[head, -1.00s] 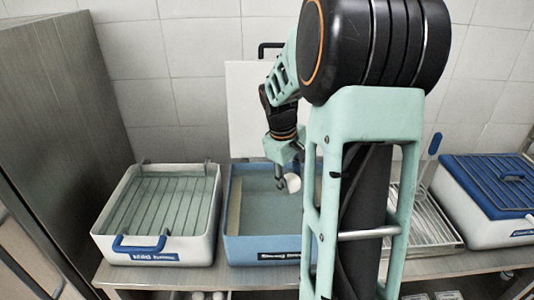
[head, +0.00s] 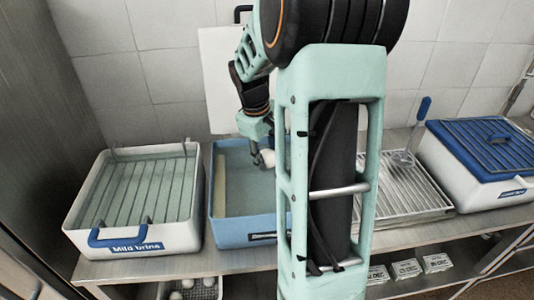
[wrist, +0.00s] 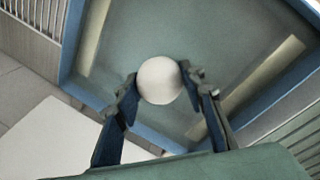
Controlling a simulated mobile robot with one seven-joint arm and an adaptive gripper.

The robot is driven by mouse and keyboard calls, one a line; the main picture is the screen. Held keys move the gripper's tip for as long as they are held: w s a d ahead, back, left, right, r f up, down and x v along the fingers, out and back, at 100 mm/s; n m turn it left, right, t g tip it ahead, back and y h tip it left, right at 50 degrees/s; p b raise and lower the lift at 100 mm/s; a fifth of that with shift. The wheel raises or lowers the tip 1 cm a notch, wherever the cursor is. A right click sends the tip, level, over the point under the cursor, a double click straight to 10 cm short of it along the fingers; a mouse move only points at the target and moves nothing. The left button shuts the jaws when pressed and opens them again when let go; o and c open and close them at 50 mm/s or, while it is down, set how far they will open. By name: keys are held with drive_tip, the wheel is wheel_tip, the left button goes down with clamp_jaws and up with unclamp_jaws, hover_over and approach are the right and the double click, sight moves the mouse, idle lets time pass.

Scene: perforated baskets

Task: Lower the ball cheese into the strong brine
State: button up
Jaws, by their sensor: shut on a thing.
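The ball cheese (wrist: 160,80) is a white ball held between the two fingers of my gripper (wrist: 163,88) in the wrist view. In the head view the cheese (head: 267,158) shows at the tip of my gripper (head: 262,156), over the blue basin. That basin (head: 262,228) holds greenish liquid; its label is mostly hidden behind my arm. In the wrist view the blue rim (wrist: 75,92) surrounds the liquid below the cheese. I cannot tell whether the cheese touches the liquid.
A white basin (head: 190,235) labelled "Mild brine", with a wire grid and blue handle, stands to the left. A wire draining rack (head: 425,200) and a blue-lidded white basin (head: 465,190) stand right. A white board (head: 215,80) leans against the wall behind.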

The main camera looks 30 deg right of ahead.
drive_tip(key=a+b+x, duration=0.1)
drive_tip(key=b+x, duration=0.3)
drive_tip(key=x, duration=0.3)
drive_tip(key=shift+s+a+f+b, duration=0.2)
drive_tip(key=shift+s+f+b, duration=0.05)
drive_tip(key=shift+f+b, duration=0.15)
drive_tip(key=o, duration=1.2)
drive_tip(key=shift+o, duration=0.9)
drive_tip(key=o, duration=0.4)
drive_tip(key=shift+c, duration=0.2)
